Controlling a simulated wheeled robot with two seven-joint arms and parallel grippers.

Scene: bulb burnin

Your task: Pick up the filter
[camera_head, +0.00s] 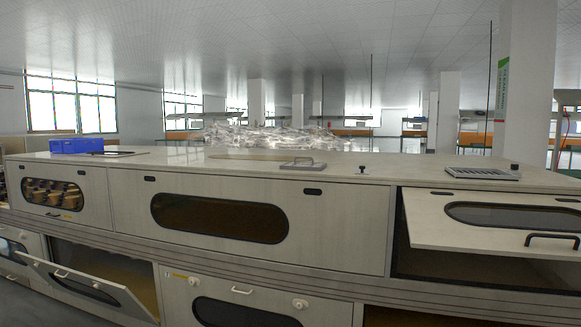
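A flat grey framed panel with dark slats (483,173) lies on the right part of the long cabinet top; it looks like the filter, though it is too small to be sure. Another flat plate with a raised handle (302,165) lies near the front edge at the middle of the top. Neither of my grippers is in view, and nothing touches either piece.
The pale cabinet (250,182) spans the view. Its upper right flap (480,235) stands open towards me, and a lower left flap (88,287) hangs open. A blue bin (78,146) sits at the top's left. Small dark knobs (362,170) stand on top.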

